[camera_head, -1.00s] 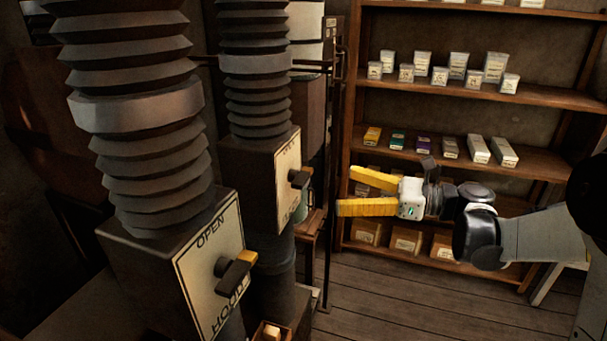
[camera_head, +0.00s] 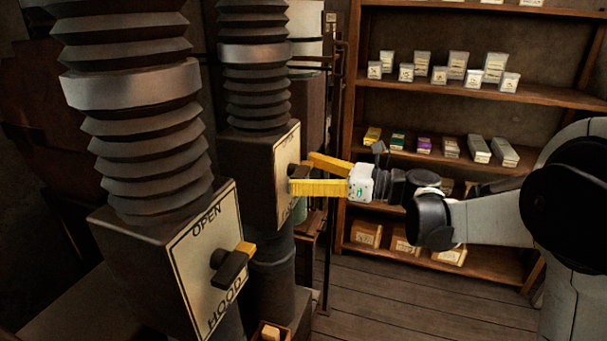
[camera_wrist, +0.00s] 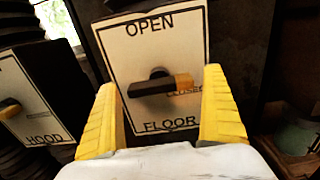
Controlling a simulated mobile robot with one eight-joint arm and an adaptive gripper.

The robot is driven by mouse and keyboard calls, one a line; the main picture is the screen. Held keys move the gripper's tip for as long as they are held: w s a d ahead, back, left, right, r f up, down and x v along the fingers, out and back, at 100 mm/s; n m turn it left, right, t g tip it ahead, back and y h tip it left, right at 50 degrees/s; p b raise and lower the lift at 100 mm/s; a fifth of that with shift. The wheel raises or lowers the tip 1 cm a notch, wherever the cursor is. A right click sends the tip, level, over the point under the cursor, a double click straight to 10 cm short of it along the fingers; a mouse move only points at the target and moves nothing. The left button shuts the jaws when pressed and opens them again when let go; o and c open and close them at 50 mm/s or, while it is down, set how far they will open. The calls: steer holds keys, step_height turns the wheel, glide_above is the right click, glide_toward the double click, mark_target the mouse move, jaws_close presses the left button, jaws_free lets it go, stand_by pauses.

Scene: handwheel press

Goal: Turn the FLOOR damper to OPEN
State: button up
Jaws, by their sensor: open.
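The FLOOR damper plate (camera_wrist: 135,55) faces my gripper in the wrist view, with OPEN at its top, FLOOR at its bottom and CLOSED at its right. Its dark handle with a yellow tip (camera_wrist: 165,86) lies nearly level, the tip toward CLOSED. My gripper (camera_wrist: 167,110) is open, its yellow fingers to the left and right of the handle, which is not gripped. In the head view my gripper (camera_head: 300,175) is at the FLOOR damper box (camera_head: 258,175) and partly hides its handle; contact cannot be told.
The HOOD damper plate (camera_head: 207,265) with its handle (camera_head: 233,263) stands nearer, at left; it also shows in the wrist view (camera_wrist: 35,105). Ribbed ducts (camera_head: 150,150) rise above the boxes. A shelf (camera_head: 480,95) with small boxes stands behind my arm. Floor at lower right is clear.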

steer(key=c, duration=1.2)
steer(key=shift+n, duration=0.3)
steer(key=n+p, duration=0.1)
steer(key=n, duration=0.2)
steer(key=shift+n, duration=0.3)
steer(key=n+p, duration=0.1)
steer(key=n, duration=0.3)
steer(key=shift+n, duration=0.3)
steer(key=n, duration=0.4)
steer(key=shift+n+p, duration=0.3)
steer(key=shift+p, duration=0.05)
steer(key=shift+n, duration=2.2)
